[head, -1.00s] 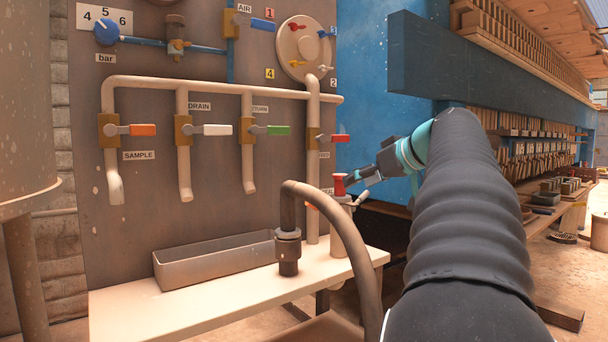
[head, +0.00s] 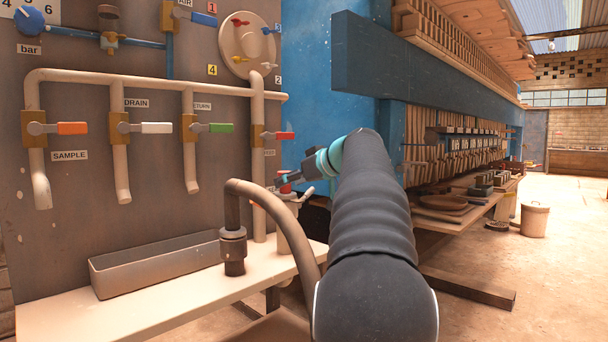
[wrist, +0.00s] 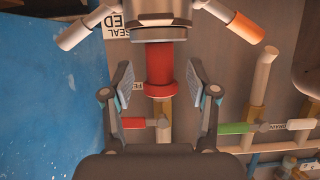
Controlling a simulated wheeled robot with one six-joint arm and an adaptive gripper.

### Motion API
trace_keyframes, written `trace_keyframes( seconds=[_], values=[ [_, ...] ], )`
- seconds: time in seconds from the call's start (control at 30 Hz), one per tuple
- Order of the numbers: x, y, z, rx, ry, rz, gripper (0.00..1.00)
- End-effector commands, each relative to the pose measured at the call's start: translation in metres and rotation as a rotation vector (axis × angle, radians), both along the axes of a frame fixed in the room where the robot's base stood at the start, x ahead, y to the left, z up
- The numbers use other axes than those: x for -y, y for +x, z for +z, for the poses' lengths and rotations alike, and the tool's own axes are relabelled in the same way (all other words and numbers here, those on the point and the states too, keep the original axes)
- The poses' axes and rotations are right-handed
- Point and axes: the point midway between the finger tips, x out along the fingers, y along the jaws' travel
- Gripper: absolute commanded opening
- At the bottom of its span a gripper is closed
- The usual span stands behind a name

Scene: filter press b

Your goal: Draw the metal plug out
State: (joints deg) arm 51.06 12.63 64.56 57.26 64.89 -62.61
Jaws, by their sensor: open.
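A red flanged handle, apparently the top of the plug (wrist: 160,72), stands in a pale cylindrical fitting (wrist: 155,32) with a white lever and an orange-tipped lever. My gripper (wrist: 159,82) is open in the wrist view. One finger is on each side of the red handle, with a visible gap on both sides. The plug's lower part is hidden inside the fitting.
The panel's pipes carry coloured valve levers, with a red one (head: 284,136) close above my gripper. A dark curved hose (head: 270,192) arches in front of the fitting. A metal trough (head: 155,265) sits on the white bench (head: 110,312). Open floor lies at right.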

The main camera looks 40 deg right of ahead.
Motion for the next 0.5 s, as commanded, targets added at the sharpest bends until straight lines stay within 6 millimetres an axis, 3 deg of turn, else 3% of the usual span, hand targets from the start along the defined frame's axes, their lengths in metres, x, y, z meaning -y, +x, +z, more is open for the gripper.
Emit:
trace_keyframes(
  seconds=[0.2, 0.5],
  values=[
    [-0.002, 0.02, -0.008, 0.0, 0.0, 0.0, 0.59],
    [-0.002, 0.024, -0.01, 0.0, 0.0, -0.001, 0.59]
  ],
)
